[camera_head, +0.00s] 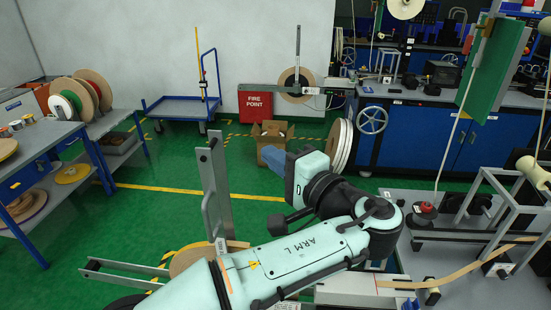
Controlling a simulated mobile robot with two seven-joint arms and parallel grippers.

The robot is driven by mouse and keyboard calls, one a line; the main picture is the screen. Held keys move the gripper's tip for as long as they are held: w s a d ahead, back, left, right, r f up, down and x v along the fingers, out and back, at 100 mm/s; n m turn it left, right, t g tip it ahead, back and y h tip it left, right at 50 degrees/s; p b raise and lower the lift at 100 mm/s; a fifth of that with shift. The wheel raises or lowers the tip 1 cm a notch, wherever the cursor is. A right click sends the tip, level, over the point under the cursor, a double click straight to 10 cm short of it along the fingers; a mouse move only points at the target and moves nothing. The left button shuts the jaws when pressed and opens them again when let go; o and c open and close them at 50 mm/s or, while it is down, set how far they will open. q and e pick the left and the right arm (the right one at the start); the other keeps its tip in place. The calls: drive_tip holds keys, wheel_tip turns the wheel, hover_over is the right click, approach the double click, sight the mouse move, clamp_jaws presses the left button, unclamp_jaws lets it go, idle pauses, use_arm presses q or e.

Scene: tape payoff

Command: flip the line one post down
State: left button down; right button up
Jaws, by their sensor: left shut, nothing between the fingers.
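A flat grey metal post (215,190) with a hole near its top stands upright beside a tan reel (199,257) left of centre. A second upright post (298,52) with a dark top stands at a far reel (294,84). No label that I can read tells which is line one. My left gripper (267,156) is shut and empty, to the right of the near post and apart from it in the picture. Its blue fingers point up and left. My left arm hides the lower part of the near reel. My right gripper is not in view.
Grey rails (125,273) reach out left of the near reel. A bench (470,291) with a tan tape (465,275) and rollers is at the right. A cardboard box (271,137) and white reels (341,145) stand behind my gripper. Green floor is free at the left.

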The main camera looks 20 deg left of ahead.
use_arm(q)
drive_tip(key=w+a, duration=0.2)
drive_tip(key=a, duration=0.7)
drive_tip(key=shift+w+a, duration=0.15)
drive_tip(key=shift+w, duration=0.1)
